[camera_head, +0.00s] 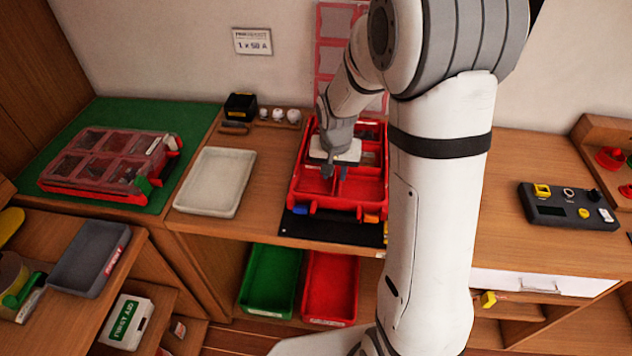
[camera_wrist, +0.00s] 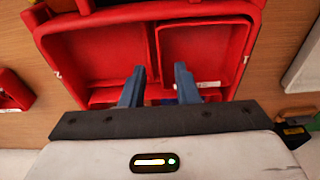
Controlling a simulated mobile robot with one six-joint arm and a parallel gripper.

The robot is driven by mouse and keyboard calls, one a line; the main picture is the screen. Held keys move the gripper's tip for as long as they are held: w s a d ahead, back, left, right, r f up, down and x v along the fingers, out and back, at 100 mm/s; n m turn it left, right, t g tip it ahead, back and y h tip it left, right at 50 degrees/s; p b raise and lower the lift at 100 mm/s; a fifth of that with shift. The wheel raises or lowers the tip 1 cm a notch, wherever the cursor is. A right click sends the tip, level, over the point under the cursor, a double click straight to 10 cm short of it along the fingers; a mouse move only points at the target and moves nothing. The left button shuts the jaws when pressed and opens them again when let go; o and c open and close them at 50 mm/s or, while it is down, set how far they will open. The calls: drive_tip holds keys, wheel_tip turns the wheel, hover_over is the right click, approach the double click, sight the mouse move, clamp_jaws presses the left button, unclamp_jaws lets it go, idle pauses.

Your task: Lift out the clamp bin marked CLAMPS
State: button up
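An open red compartment case (camera_head: 298,190) lies on the bench, its clear-windowed lid raised against the wall. My gripper (camera_head: 328,172) is over its left part. In the wrist view, my gripper (camera_wrist: 159,69) points down into the case (camera_wrist: 100,55). Its two blue-grey fingers stand apart on either side of a red dividing wall, with nothing visibly held. Small white labels show inside the case, one by the right finger (camera_wrist: 207,85), too small to read. I cannot tell which compartment is the bin marked CLAMPS. My gripper and wrist hide part of the near compartments.
An empty pale tray (camera_head: 215,181) lies left of the case. A closed red organizer (camera_head: 100,165) sits on a green mat farther left. Green (camera_head: 270,280) and red (camera_head: 330,285) bins stand below the bench. A dark control box (camera_head: 567,206) lies at right.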

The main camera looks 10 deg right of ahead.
sight(315, 183)
drive_tip(key=shift+w+f, duration=0.2)
drive_tip(key=shift+f, duration=1.2)
clamp_jaws()
drive_tip(key=shift+d, duration=0.1)
